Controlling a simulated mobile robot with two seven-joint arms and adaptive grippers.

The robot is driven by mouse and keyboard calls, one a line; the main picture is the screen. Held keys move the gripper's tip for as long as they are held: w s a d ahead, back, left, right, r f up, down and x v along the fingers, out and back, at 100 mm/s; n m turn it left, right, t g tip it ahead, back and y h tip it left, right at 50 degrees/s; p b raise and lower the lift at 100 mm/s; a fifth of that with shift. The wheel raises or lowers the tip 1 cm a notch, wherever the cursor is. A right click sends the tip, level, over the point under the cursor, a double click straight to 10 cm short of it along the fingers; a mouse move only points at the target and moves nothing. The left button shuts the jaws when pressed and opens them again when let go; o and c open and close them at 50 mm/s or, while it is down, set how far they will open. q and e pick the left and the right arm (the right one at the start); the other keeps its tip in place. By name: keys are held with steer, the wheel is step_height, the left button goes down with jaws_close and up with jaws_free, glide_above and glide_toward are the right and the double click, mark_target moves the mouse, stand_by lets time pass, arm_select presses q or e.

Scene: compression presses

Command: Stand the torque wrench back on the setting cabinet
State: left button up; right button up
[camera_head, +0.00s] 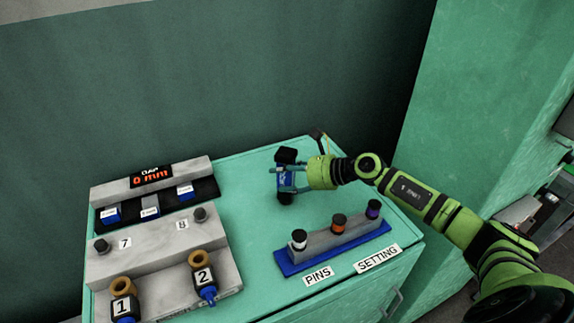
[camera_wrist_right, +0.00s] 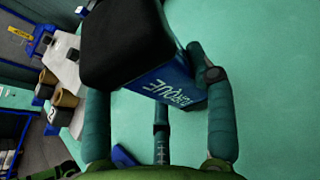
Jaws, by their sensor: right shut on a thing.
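The torque wrench (camera_head: 286,156) has a black top, a blue body with lettering and a dark lower end. It appears roughly upright over the rear part of the setting cabinet's green top (camera_head: 240,185). My right gripper (camera_head: 288,178) comes in from the right and is shut on the blue body. In the right wrist view the wrench's blue lettered face (camera_wrist_right: 172,88) shows between the fingers, with the black top nearest the camera. I cannot tell whether its base touches the cabinet top. My left gripper is not in view.
A blue pin rack (camera_head: 290,268) with white, orange and purple pins stands at the front, by the PINS and SETTING labels. Grey fixtures (camera_head: 150,250) and an orange-digit display (camera_head: 152,176) fill the left. Bare top lies between. A green wall or column (camera_head: 465,120) rises at right.

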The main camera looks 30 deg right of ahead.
steer(key=shift+w+r, duration=0.1)
steer(key=shift+r, duration=0.05)
steer(key=o, duration=1.6)
steer(key=shift+f, duration=0.3)
steer(key=shift+c, duration=0.2)
steer(key=shift+s, duration=0.2)
steer(key=shift+r, duration=0.1)
steer(key=shift+d+r, duration=0.1)
steer(key=b+v, duration=0.2)
steer(key=v, duration=0.9)
steer(key=shift+s+d, duration=0.2)
steer(key=shift+s, duration=0.15)
steer(key=shift+r, duration=0.15)
